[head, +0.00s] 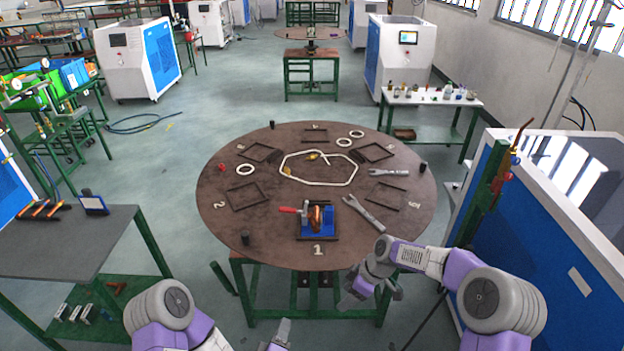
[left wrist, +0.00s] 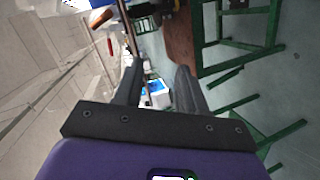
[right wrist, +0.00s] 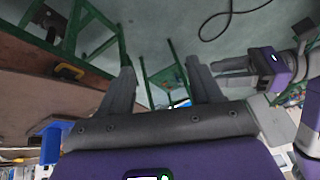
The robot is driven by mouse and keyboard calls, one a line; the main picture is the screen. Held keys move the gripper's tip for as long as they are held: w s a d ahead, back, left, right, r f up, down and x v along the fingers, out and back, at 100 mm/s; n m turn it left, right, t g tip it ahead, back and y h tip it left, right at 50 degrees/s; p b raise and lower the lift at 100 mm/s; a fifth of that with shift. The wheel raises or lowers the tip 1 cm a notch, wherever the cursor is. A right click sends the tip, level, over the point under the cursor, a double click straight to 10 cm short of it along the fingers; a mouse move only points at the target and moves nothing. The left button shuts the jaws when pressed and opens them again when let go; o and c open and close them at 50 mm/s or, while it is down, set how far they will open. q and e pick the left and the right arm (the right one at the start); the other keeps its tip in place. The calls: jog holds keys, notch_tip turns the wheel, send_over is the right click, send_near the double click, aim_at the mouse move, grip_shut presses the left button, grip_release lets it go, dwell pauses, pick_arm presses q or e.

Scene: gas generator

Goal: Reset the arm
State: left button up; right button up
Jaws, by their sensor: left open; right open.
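My right arm comes in from the right in the head view, and its gripper (head: 372,290) hangs off the near right edge of the round table (head: 230,215). My left arm is low at the bottom left, with part of its gripper (head: 279,338) at the bottom edge. In the left wrist view the left gripper (left wrist: 157,85) has its fingers apart with nothing between them. In the right wrist view the right gripper (right wrist: 162,80) is also open and empty. Neither gripper touches anything that I can see.
On the round table are a blue fixture (head: 327,222) with a red handle, wrenches (head: 365,212), white rings (head: 245,169) and square frames (head: 247,195). A grey side table (head: 75,250) stands left. A blue and white cabinet (head: 560,220) stands close on the right.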

jog(key=s+a+f+m+b, duration=0.1)
jog(key=s+f+m+b, duration=0.3)
jog(key=s+f, duration=0.5)
jog(key=s+f+m+b, duration=0.1)
jog(key=s+f+m, duration=0.5)
jog(key=f, duration=0.5)
pick_arm(q)
jog(key=s+a+f+m+g+h+b, duration=0.1)
jog(key=s+f+m+g+b, duration=0.2)
jog(key=s+f+m+g, duration=0.6)
jog(key=s+f+g, duration=0.4)
jog(key=s+f, duration=0.5)
jog(key=f, duration=0.1)
jog(key=shift+s+a+f+g+h, duration=0.2)
jog(key=shift+f+g+h, duration=0.1)
jog(key=shift+g, duration=0.1)
pick_arm(e)
jog(key=s+f+m+h, duration=0.1)
jog(key=s+f+m, duration=0.4)
jog(key=s, duration=0.6)
jog(key=shift+s+d+f+m+t, duration=0.3)
jog(key=shift+f+m, duration=0.1)
jog(key=shift+m, duration=0.3)
